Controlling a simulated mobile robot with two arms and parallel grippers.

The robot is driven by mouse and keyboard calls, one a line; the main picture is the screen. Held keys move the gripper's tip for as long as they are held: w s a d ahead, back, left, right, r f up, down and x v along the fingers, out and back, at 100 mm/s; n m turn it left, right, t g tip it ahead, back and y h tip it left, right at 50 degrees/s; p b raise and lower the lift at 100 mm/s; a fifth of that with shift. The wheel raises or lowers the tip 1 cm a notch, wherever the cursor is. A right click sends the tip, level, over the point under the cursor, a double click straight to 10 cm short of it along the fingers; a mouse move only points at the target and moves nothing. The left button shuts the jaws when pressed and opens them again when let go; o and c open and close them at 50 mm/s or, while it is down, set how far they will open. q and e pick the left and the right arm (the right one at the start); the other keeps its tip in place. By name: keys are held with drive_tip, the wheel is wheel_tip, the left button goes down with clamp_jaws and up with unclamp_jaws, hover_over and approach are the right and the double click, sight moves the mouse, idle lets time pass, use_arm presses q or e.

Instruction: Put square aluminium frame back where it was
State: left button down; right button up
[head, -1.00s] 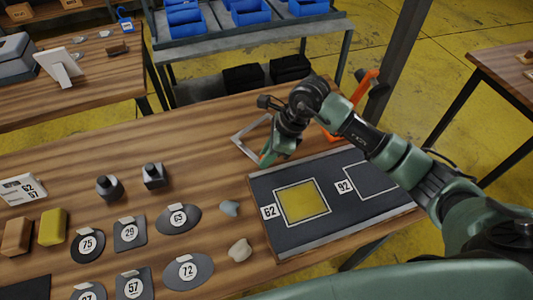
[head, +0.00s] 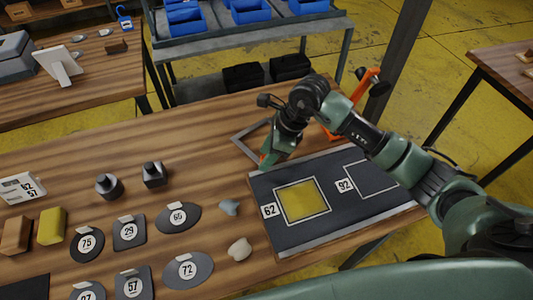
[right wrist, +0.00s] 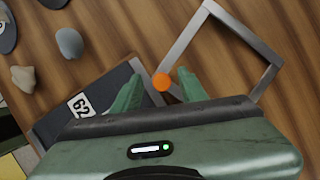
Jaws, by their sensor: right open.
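The square aluminium frame (head: 243,133) lies flat on the wooden table, just beyond the dark board's far left corner. My right gripper (head: 266,163) is over its near side and hides part of it. My left gripper is not in view.
The dark board (head: 330,220) has white outlines labelled 62 and 92; the 62 outline surrounds a yellow square (head: 302,201). Several numbered dark plates (head: 178,217), two stones (head: 239,249) and two black-knobbed weights (head: 153,174) stand left. An orange tool (head: 368,82) is behind my right arm.

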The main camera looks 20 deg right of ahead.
drive_tip(key=b+v, duration=0.2)
drive_tip(key=v, duration=1)
drive_tip(key=shift+r, duration=0.2)
